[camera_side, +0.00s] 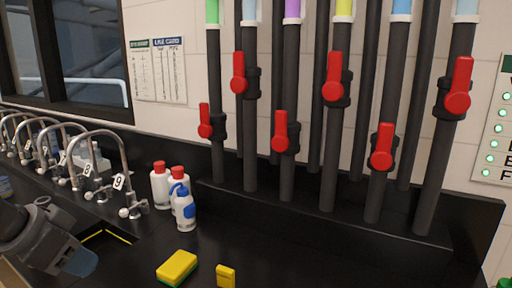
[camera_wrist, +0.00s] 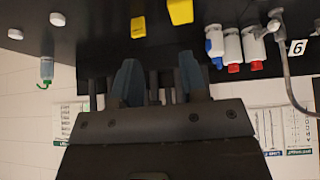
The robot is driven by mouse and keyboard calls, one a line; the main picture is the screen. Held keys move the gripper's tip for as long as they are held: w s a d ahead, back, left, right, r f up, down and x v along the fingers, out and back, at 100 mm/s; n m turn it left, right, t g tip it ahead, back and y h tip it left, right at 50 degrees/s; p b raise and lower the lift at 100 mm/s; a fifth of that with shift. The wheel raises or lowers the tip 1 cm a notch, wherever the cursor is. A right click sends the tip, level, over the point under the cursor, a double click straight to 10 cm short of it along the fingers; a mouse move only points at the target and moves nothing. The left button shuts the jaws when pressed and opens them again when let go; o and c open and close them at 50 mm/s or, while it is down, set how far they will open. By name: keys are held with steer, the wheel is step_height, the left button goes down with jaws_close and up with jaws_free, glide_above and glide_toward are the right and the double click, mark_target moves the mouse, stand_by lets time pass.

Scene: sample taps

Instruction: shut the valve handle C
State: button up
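Several red valve handles sit on dark vertical pipes in the side view, all pointing roughly up along their pipes. From left they are under green (camera_side: 205,121), light blue (camera_side: 238,72), purple (camera_side: 280,131), yellow (camera_side: 333,76), blue (camera_side: 382,147) and pale blue (camera_side: 459,86) bands. I cannot read a letter C on any handle; the third from left is under the purple band. My gripper (camera_side: 82,263) is at the lower left, well away from the valves. In the wrist view its two fingers (camera_wrist: 158,82) are apart with nothing held between them. No valve handle shows there.
A black ledge (camera_side: 330,215) runs along the pipe bases. White bottles (camera_side: 160,186) stand left of the pipes. A yellow sponge (camera_side: 177,268) and small yellow block (camera_side: 226,276) lie on the front counter. Curved taps (camera_side: 107,135) line the left. A lettered sign (camera_side: 494,130) hangs right.

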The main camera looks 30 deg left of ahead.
steer(key=o, duration=0.3)
steer(key=w+d+r+t+h, duration=0.1)
steer(key=w+d+r+t, duration=0.1)
steer(key=w, duration=0.4)
steer(key=w+d+r+m+t+h, duration=0.1)
steer(key=w+d+r+t, duration=0.1)
steer(key=w, duration=0.4)
steer(key=w+d+r+t+h, duration=0.1)
steer(key=w+d+r, duration=0.3)
steer(key=w+r, duration=0.2)
steer(key=shift+w+d+r+m+t, duration=0.1)
steer(key=shift+w+d+m+t, duration=0.15)
steer(key=shift+w+m+t, duration=0.25)
steer(key=shift+o, duration=0.2)
steer(key=n+t+y, duration=0.3)
steer(key=t+y, duration=0.1)
steer(key=t, duration=0.1)
glide_toward(280, 121)
steer(key=w, duration=1.1)
steer(key=shift+a, duration=0.15)
steer(key=shift+f, duration=0.2)
jaws_close()
